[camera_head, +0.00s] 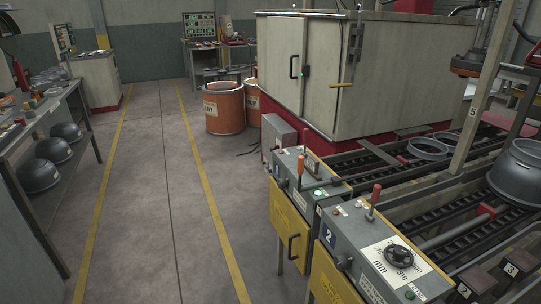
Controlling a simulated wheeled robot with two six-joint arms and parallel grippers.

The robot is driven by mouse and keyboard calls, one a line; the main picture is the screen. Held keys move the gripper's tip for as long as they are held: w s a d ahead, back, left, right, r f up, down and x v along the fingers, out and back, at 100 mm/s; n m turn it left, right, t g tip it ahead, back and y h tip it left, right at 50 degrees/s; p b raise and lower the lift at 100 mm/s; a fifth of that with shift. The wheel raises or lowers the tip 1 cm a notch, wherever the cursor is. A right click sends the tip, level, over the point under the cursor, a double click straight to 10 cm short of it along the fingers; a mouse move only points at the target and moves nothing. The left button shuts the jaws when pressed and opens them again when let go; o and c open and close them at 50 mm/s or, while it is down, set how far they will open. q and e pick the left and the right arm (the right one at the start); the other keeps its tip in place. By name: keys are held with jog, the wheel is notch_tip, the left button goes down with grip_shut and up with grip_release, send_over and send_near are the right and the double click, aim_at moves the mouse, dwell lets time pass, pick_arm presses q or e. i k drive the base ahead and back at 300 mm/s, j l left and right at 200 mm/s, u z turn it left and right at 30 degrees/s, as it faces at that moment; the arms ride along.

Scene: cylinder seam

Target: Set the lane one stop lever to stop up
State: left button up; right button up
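Two grey control boxes with yellow fronts stand beside the conveyor lanes. The nearer box (345,240) carries a blue plate with the number 2, a red-handled lever (374,196) standing nearly upright, and a black handwheel (398,256). Neither of my grippers is in view.
A large pale cabinet (385,75) stands behind the farther box. Metal rings (428,148) and a grey cylinder (520,172) sit on the conveyor at right. Orange drums (223,108) stand behind. A bench (45,118) lines the left. The floor aisle between yellow lines is clear.

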aim_at(305, 131)
jog(key=i+j+z, duration=0.1)
jog(key=i+z, duration=0.25)
jog(key=i+j+z, duration=0.15)
jog(key=z, duration=0.3)
jog(key=i+j+z, duration=0.2)
jog(key=z, duration=0.25)
jog(key=i+j+z, duration=0.1)
jog(key=z, duration=0.35)
jog(key=i+j+z, duration=0.3)
jog(key=j, duration=1.1)
jog(key=j+z, duration=0.25)
jog(key=j, duration=1.15)
jog(key=k, duration=0.05)
